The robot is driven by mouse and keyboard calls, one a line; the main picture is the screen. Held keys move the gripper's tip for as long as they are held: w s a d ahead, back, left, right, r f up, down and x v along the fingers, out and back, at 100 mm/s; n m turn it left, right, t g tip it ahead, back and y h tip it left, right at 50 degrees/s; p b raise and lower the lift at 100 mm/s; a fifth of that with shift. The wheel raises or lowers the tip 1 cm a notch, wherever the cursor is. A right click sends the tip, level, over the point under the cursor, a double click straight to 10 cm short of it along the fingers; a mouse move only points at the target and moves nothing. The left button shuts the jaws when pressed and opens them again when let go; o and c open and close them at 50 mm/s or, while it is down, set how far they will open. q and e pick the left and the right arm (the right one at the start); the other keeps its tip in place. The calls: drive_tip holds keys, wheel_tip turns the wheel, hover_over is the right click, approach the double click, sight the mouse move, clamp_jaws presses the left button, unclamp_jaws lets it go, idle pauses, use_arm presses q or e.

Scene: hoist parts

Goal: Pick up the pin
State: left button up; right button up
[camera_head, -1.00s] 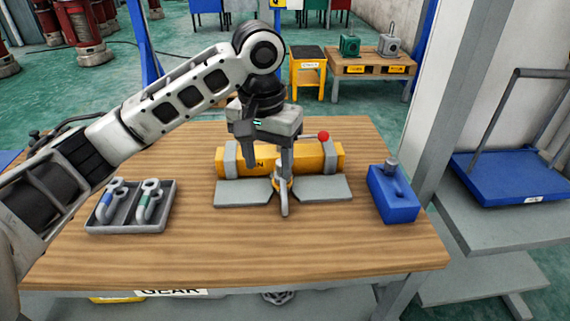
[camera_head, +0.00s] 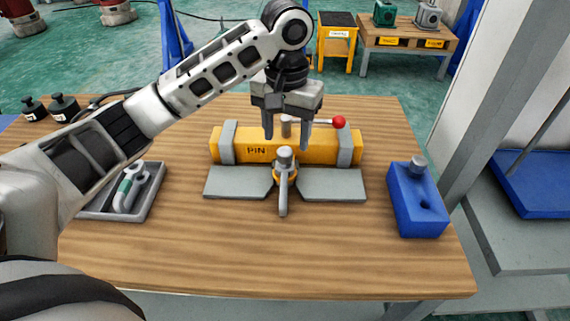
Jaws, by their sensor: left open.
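A yellow bar (camera_head: 290,145) marked "PIN" lies in two grey supports at the table's middle. In front of it, a grey round-headed piece (camera_head: 285,159) stands at a yellow ring, with a grey rod (camera_head: 283,198) pointing toward me between two grey plates. Another grey round-topped piece (camera_head: 418,165) sits in the blue block (camera_head: 415,205) at the right. Which grey piece is the pin, I cannot tell for sure. My left gripper (camera_head: 287,137) is open and empty, fingers down over the yellow bar, just beyond the middle piece. My right gripper is not visible.
A red-knobbed lever (camera_head: 338,122) is behind the bar, close to the gripper's right finger. A grey tray (camera_head: 150,205) with a hook-like part (camera_head: 130,187) is at left, partly behind my arm. The table (camera_head: 240,255) is clear at the front.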

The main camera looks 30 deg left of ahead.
sight(285, 151)
use_arm(q)
drive_tip(key=shift+w+a+f, duration=0.1)
drive_tip(key=shift+a+f, duration=0.05)
drive_tip(key=shift+f, duration=1.3)
drive_tip(key=shift+w+a+f, duration=0.1)
drive_tip(key=shift+f, duration=1.35)
clamp_jaws()
